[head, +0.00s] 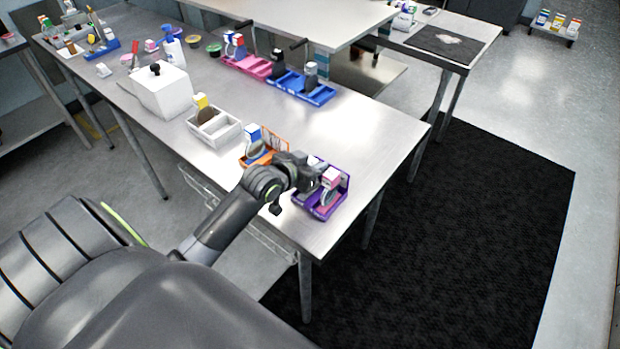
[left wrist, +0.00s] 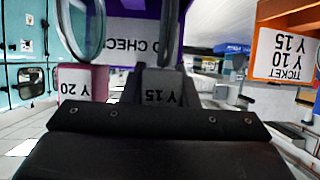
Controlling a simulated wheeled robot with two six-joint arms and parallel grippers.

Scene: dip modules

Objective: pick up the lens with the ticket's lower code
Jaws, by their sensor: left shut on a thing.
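In the left wrist view, upside down, the ticket (left wrist: 285,58) on orange reads Y 10 with Y 15 as its lower code. My left gripper (head: 314,178), also in the left wrist view (left wrist: 160,92), is shut on a lens with a grey tab (left wrist: 161,90) marked Y 15. Its round rim rises above the tab, partly cut off. A lens with a pink tab (left wrist: 82,84) marked Y 20 stands beside it. Both are at the purple tray (head: 325,208). I cannot tell whether the held lens is clear of the tray. My right gripper is not in view.
The orange tray (head: 284,147) stands just left of the purple one. A white divided tray (head: 228,133), a white box (head: 165,95), and pink and blue trays (head: 317,98) stand farther back. The metal tabletop (head: 370,125) behind the purple tray is clear.

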